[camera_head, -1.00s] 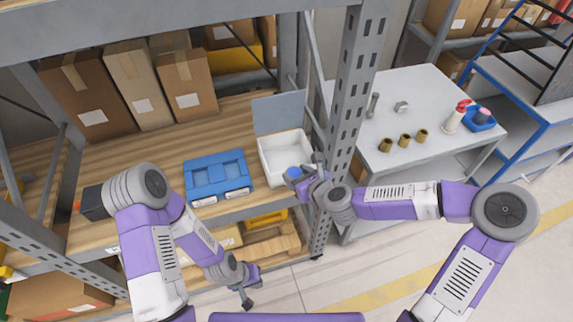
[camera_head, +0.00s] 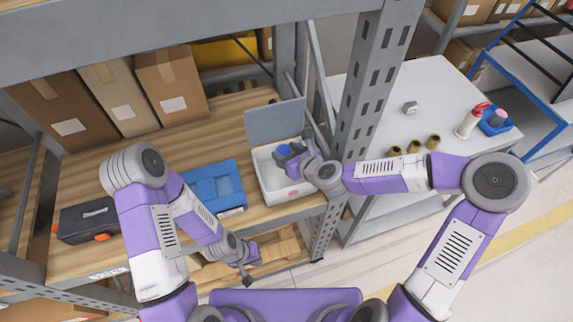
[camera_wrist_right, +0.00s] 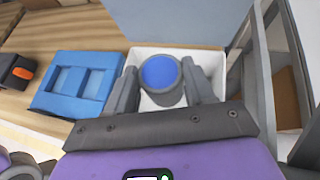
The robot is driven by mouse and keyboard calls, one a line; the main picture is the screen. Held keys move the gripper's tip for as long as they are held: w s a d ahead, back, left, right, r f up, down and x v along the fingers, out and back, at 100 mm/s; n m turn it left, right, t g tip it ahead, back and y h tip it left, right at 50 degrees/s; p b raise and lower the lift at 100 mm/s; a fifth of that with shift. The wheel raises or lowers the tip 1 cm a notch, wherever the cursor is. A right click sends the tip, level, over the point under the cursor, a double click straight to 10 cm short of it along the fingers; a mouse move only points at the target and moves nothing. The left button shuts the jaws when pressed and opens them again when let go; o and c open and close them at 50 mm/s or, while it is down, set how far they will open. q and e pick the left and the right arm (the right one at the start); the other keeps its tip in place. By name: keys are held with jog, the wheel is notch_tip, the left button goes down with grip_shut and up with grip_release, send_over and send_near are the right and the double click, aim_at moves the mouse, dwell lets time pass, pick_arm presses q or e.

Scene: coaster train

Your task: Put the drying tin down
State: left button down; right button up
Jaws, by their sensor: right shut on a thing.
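The drying tin is a round grey tin (camera_wrist_right: 163,85) with a blue top (camera_head: 284,150). My right gripper (camera_head: 292,156) is shut on it, with one finger on each side in the right wrist view (camera_wrist_right: 162,80). The tin is upright over or inside an open white box (camera_head: 270,176), whose wall also shows in the right wrist view (camera_wrist_right: 188,54). I cannot tell whether the tin touches the box floor. My left gripper (camera_head: 247,279) hangs low in front of the shelf, away from the box. Its jaws are too small to judge.
A grey lid panel (camera_head: 275,120) stands up behind the white box. A blue case (camera_head: 213,188) lies left of it, and a dark toolbox (camera_head: 88,221) farther left. A grey rack post (camera_head: 368,95) stands close on the right. Cartons (camera_head: 112,97) fill the shelf back.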

notch_tip(320, 180, down, 5)
jog(key=shift+f+b, duration=0.1)
jog(key=shift+b, duration=0.45)
jog(key=shift+f, duration=0.15)
